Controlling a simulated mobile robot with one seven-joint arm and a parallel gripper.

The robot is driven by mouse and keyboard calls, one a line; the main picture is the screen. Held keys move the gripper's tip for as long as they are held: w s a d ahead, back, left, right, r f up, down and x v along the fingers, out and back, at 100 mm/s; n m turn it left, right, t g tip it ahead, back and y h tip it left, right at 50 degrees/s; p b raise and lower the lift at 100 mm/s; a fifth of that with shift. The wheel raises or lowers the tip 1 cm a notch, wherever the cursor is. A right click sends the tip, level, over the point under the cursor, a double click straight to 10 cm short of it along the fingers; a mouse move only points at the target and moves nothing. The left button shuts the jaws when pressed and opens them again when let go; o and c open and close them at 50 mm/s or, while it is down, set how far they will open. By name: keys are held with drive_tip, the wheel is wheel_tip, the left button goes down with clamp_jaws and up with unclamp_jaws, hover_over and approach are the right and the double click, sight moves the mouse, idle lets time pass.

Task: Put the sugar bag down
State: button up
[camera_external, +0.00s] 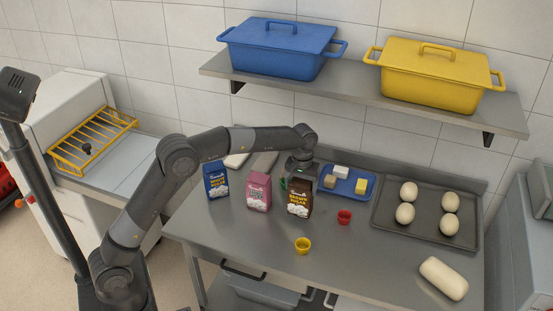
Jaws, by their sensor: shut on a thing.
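A brown sugar bag (299,198) with a white label is at the middle of the steel table (250,245). My gripper (300,178) reaches down to its top from behind and is shut on it; the bag hides most of the fingers. The bag looks upright. I cannot tell whether its base touches the table. A pink bag (258,192) and a blue bag (217,181) stand to its left, apart from it.
A blue tray (335,190) with several small blocks lies behind right. A red cup (344,216) and yellow cup (303,245) stand in front. A dark tray (425,218) holds several dough balls; a dough loaf (443,278) lies front right. A shelf (370,97) overhangs the back.

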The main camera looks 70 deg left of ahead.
drive_tip(key=shift+f, duration=1.35)
drive_tip(key=o, duration=2)
drive_tip(key=shift+f, duration=0.1)
drive_tip(key=shift+o, duration=0.2)
